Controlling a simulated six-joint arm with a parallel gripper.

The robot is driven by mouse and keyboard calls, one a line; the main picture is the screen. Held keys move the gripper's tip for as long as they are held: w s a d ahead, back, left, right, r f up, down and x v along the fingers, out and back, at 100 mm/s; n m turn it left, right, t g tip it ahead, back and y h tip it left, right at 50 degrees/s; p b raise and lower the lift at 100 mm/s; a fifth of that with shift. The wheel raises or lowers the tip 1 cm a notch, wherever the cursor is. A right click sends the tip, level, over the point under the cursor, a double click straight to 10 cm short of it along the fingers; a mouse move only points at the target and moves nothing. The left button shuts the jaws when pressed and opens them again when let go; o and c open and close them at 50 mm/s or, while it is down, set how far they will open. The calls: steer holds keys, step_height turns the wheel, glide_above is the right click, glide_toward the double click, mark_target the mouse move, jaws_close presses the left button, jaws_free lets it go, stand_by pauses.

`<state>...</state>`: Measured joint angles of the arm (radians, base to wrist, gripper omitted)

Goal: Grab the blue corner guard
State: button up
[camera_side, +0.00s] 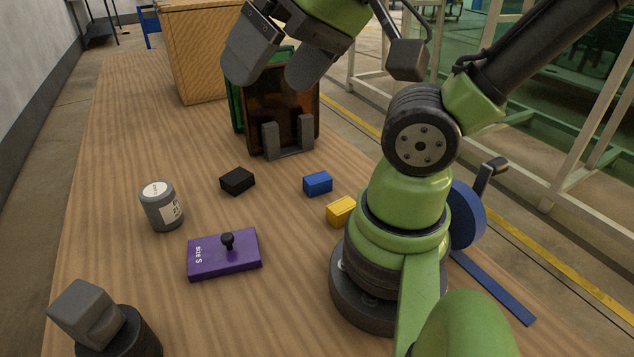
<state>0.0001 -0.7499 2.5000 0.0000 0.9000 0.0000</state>
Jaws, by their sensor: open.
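The blue corner guard looks like a small blue block (318,183). It lies flat on the wooden table (120,130), in front of a dark panel and behind a small yellow block (341,211). My gripper (271,77) is at the top of the view, high above the table. Its two grey fingers are apart with nothing between them. It is up and to the left of the blue block and does not touch it. One finger overlaps the top of the dark panel in the picture.
A black block (237,181), a grey labelled can (161,206) and a purple "size S" plate (224,254) with a black knob lie to the left. The dark panel (283,100) stands upright in a grey holder (288,143). A wooden box (190,60) is behind. The table's left side is mostly clear.

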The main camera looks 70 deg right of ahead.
steer(key=c, duration=0.4)
steer(key=m+g+h, duration=0.2)
steer(key=m+g, duration=0.5)
steer(key=m, duration=1.6)
glide_above(316, 178)
step_height(316, 178, down, 20)
steer(key=shift+f, duration=0.25)
step_height(316, 178, down, 5)
steer(key=shift+s+d, duration=0.1)
steer(key=shift+s, duration=0.05)
steer(key=shift+f, duration=2.8)
